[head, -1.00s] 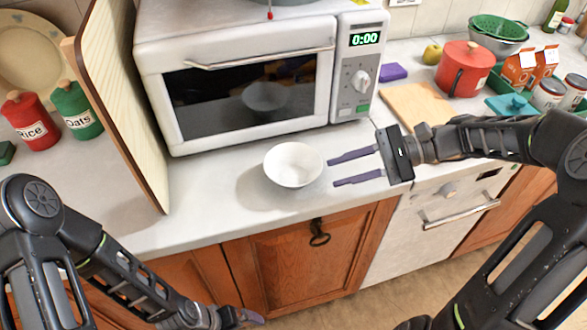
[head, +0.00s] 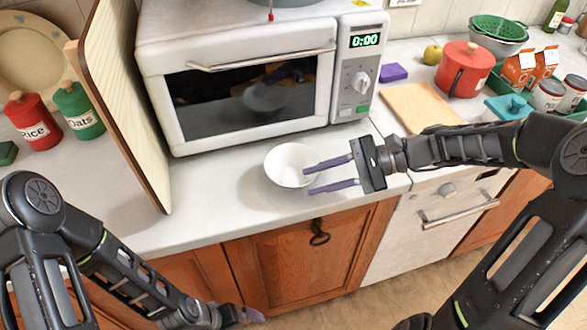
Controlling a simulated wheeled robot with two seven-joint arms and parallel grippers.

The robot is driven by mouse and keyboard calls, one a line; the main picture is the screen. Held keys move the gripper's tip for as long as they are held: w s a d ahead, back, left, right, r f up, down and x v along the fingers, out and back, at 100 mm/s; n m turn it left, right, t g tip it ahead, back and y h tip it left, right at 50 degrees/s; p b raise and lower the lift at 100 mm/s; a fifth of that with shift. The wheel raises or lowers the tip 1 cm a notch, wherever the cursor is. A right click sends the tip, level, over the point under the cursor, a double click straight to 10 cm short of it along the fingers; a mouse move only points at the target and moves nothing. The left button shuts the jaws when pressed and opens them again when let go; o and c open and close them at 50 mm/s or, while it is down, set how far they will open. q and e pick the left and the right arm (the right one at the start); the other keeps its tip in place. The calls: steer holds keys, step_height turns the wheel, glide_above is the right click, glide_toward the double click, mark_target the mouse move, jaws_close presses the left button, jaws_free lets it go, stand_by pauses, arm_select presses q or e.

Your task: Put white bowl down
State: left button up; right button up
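The white bowl (head: 286,163) sits upright on the pale countertop (head: 215,215), in front of the microwave. It looks empty. My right gripper (head: 307,180) comes in from the right with its two purple fingers apart. The upper fingertip overlaps the bowl's right rim in the picture, and the lower one is by its lower right side. I cannot tell whether they touch the bowl. My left gripper (head: 246,315) is low near the bottom edge, in front of the cabinet, away from the bowl. Its fingers are too small to judge.
The white microwave (head: 165,65) stands behind the bowl. A wooden panel (head: 128,100) leans at its left, near the red Rice jar (head: 33,130) and green Oats jar (head: 80,122). A cutting board (head: 422,107) and red pot (head: 463,75) are at right. The counter left of the bowl is clear.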

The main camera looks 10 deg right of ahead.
steer(key=shift+x, duration=1.25)
steer(key=shift+c, duration=0.2)
jaws_close()
stand_by(0.6)
